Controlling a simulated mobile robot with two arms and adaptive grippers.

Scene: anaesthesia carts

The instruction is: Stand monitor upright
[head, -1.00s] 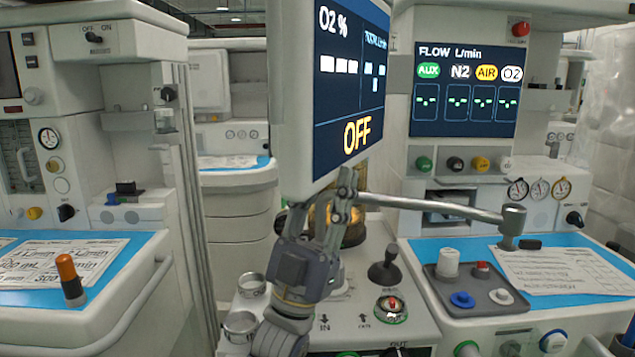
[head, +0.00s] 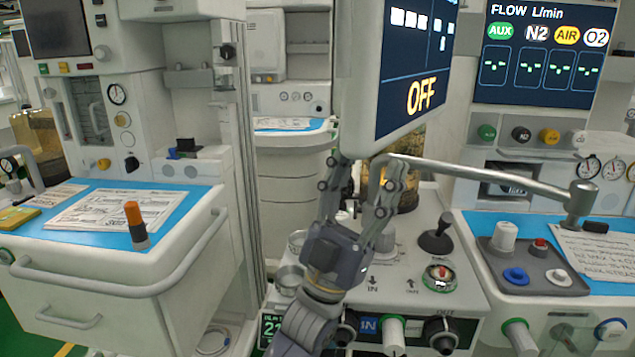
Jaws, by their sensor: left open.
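The monitor (head: 405,75) is a white-cased screen at the top centre, reading "OFF" in yellow. Its top is cut off by the frame, and its face is angled to the right. A grey support arm (head: 480,174) runs from below it to a post at the right. My left gripper (head: 368,170) is just under the monitor's lower edge, fingers pointing up and spread apart, with nothing seen between them. Whether a fingertip touches the casing I cannot tell. My right gripper is not in view.
A cart with a blue top (head: 185,215) stands at left, bearing papers and an orange-capped bottle (head: 136,225). A grey tray (head: 535,268) with knobs is at right. A black lever (head: 437,234) and a red button (head: 439,277) are beside my gripper.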

